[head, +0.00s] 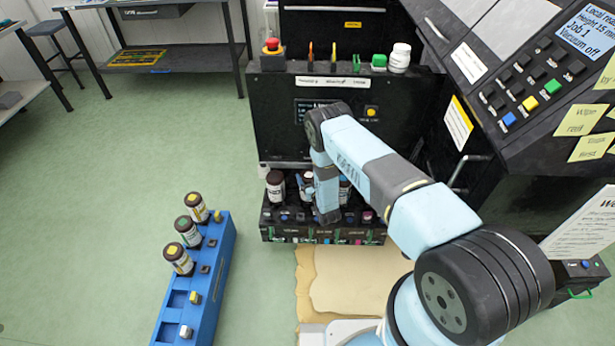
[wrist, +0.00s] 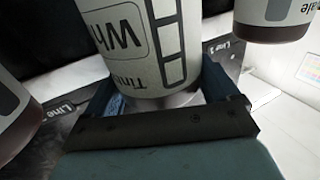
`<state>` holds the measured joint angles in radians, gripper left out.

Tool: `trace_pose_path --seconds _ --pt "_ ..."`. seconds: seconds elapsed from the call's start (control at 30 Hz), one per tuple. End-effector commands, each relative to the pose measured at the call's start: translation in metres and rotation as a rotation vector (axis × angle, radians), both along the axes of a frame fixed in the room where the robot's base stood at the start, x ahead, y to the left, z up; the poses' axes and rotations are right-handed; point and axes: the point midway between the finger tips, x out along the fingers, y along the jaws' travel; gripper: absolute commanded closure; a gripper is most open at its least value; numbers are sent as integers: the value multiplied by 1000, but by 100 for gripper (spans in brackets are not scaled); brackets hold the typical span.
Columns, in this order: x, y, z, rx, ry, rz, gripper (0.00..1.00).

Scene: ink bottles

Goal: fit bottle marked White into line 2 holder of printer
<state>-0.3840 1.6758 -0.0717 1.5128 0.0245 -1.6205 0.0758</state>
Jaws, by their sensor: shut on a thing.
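The bottle marked "Whi…" (wrist: 140,45), with a pale label and the rest of the word cut off, stands between the fingers of my gripper (wrist: 160,100) in the wrist view. The gripper is shut on it. In the head view my arm hides most of the gripper and the bottle. They are at the black holder row (head: 287,231) at the foot of the printer (head: 272,118). In the wrist view, partly readable "Line" labels show at both sides of the bottle. Whether the bottle is seated in its holder is hidden.
Neighbouring bottles stand close on both sides, one left (wrist: 15,120) and one right (wrist: 275,15) in the wrist view. A blue rack (head: 222,262) with three bottles and empty slots stands on the floor at left. The green floor (head: 110,200) further left is clear.

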Motion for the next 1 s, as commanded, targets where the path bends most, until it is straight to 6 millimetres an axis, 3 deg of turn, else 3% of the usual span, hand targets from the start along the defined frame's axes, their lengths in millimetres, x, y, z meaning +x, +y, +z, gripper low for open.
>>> trace_pose_path --seconds 1.0 --pt "0 -1 -10 0 -1 -1 87"
